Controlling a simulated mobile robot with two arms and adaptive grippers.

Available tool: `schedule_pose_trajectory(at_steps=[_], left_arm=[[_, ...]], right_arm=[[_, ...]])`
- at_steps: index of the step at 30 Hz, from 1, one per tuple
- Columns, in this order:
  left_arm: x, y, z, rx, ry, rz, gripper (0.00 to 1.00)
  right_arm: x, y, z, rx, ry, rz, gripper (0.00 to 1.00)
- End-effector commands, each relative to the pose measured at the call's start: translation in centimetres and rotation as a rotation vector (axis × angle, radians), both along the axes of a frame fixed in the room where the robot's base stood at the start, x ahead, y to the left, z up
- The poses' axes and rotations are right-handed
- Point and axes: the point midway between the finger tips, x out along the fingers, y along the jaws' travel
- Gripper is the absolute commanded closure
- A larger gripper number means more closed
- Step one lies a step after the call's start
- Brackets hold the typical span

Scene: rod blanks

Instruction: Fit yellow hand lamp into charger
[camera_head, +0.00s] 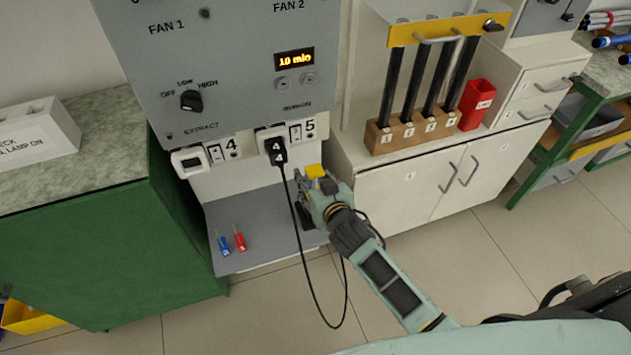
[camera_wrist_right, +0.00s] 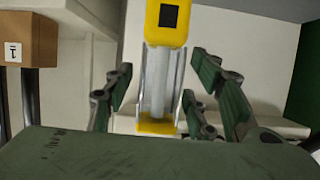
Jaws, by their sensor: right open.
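The yellow hand lamp appears in the right wrist view with a yellow end (camera_wrist_right: 168,25) bearing a black square, a pale tube between metal strips, and another yellow part lower in the picture. In the head view only a small yellow part (camera_head: 315,171) shows above my right gripper (camera_head: 306,190). In the wrist view my right gripper (camera_wrist_right: 172,88) is open, with its green-padded fingers spread on either side of the lamp and gaps visible. I cannot make out the charger clearly or tell whether the lamp sits in it. My left gripper is not in view.
A grey fan panel (camera_head: 235,60) stands behind, with a black plug (camera_head: 277,150) and hanging cable close to my right gripper. A grey shelf (camera_head: 260,248) holds blue and red screwdrivers. A wooden rod rack (camera_head: 415,130) and red bin (camera_head: 477,104) stand to the right.

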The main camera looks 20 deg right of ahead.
Motion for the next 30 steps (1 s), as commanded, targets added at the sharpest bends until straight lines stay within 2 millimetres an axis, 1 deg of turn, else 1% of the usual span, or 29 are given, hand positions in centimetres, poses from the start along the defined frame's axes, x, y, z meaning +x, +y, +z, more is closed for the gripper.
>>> schedule_pose_trajectory(at_steps=[2,5,8,15,18,21,24,30], left_arm=[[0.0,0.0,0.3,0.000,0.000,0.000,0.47],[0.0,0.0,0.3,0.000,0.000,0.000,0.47],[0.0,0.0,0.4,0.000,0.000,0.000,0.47],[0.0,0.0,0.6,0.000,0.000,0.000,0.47],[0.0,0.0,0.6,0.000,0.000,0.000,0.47],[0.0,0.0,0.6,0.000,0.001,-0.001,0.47],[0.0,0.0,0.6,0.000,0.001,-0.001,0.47],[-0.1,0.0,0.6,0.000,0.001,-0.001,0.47]], right_arm=[[0.0,0.0,0.4,-0.001,-0.001,0.000,0.49],[-0.9,0.0,0.5,0.001,0.001,0.001,0.49],[-2.5,-0.1,1.3,0.001,0.000,0.001,0.49],[-7.4,-0.2,3.3,0.001,0.001,0.001,0.49],[-9.0,-0.3,3.9,0.002,0.002,-0.001,0.49],[-10.2,-0.4,4.4,0.000,0.001,-0.001,0.49],[-10.8,-0.4,4.7,0.000,0.001,-0.001,0.49],[-11.1,-0.4,5.0,0.000,-0.001,-0.001,0.49]])
